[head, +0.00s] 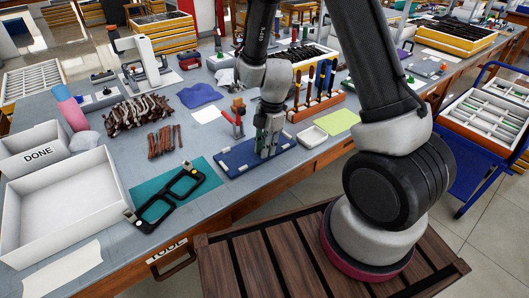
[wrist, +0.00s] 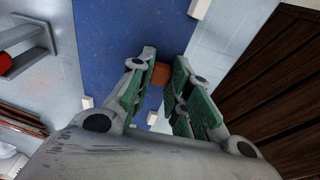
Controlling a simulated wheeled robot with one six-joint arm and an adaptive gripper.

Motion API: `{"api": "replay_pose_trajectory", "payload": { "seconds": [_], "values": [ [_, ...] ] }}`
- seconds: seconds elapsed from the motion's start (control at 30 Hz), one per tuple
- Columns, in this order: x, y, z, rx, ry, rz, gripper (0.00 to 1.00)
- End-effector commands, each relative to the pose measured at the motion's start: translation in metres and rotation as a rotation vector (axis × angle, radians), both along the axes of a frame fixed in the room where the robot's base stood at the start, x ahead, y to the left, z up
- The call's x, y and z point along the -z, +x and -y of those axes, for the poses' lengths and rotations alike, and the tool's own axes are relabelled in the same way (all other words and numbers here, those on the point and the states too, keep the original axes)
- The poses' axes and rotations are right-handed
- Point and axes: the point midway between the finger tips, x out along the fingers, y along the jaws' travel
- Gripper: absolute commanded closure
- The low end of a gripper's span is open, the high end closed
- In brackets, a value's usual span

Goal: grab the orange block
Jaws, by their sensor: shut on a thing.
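My gripper (head: 267,148) points down at the blue mat (head: 235,163) near the front edge of the bench. In the wrist view its green-padded fingers (wrist: 160,82) are closed on a small orange-brown block (wrist: 160,74), which shows between the fingertips. The blue mat (wrist: 125,30) lies beneath the block. I cannot tell whether the block still touches the mat. In the head view the fingers hide the block.
A red-handled tool (head: 237,126) stands behind the blue mat. A rack of screwdrivers (head: 316,104) and a small white dish (head: 312,136) are to the right.

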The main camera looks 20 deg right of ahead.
Motion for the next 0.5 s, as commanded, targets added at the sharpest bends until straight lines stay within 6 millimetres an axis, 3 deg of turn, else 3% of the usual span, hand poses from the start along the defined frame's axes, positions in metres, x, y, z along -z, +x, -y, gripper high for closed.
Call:
{"api": "replay_pose_trajectory", "payload": {
  "seconds": [0.23, 0.5],
  "values": [
    [-0.011, 0.001, 0.000, 0.000, 0.001, 0.003, 0.91],
    [-0.067, 0.001, -0.001, 0.000, 0.003, 0.005, 0.91]
  ]
}}
